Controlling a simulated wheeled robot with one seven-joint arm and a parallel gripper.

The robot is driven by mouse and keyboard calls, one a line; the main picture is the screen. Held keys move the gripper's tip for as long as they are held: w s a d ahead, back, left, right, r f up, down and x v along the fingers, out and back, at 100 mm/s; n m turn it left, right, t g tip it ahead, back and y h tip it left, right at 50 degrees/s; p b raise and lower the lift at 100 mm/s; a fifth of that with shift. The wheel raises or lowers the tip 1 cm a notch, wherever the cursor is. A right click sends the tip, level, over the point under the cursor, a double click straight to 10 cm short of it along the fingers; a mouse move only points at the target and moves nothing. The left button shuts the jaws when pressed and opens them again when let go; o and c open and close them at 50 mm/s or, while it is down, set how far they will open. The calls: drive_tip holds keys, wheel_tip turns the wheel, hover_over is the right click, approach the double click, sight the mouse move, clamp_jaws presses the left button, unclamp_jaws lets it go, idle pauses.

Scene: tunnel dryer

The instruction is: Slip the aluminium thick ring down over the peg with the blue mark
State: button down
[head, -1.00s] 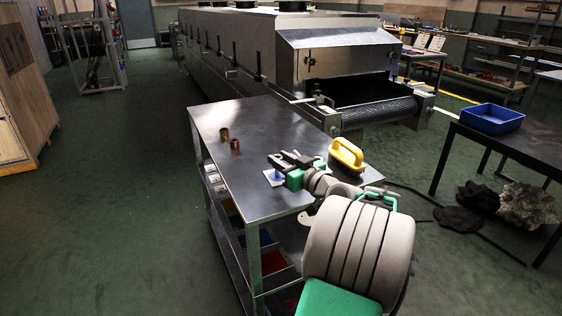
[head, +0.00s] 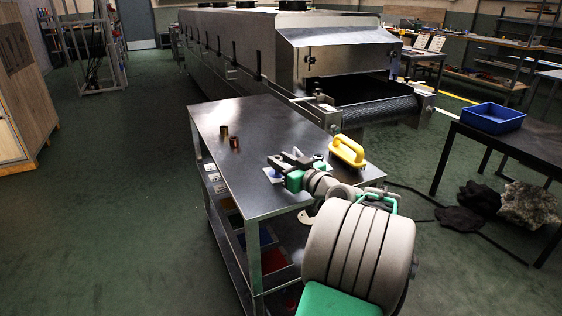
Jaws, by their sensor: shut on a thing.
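My gripper (head: 285,158) is over the near right part of the metal table, its jaws pointing to the left. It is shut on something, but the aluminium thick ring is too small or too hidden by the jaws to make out. A pale plate with a blue patch (head: 272,173) lies on the table just below and left of the jaws. The peg with the blue mark cannot be made out there.
The dryer's belt end (head: 385,112) stands beyond. The table's middle is clear.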

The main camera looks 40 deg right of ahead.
drive_tip(key=shift+f+b, duration=1.15)
drive_tip(key=c, duration=1)
unclamp_jaws()
drive_tip(key=s, duration=0.2)
drive_tip(key=s+p, duration=0.1)
drive_tip(key=s, duration=0.4)
drive_tip(key=shift+s+a+r, duration=0.25)
drive_tip(key=shift+s+a, duration=0.1)
drive_tip(key=shift+s, duration=0.05)
drive_tip(key=shift+a, duration=0.1)
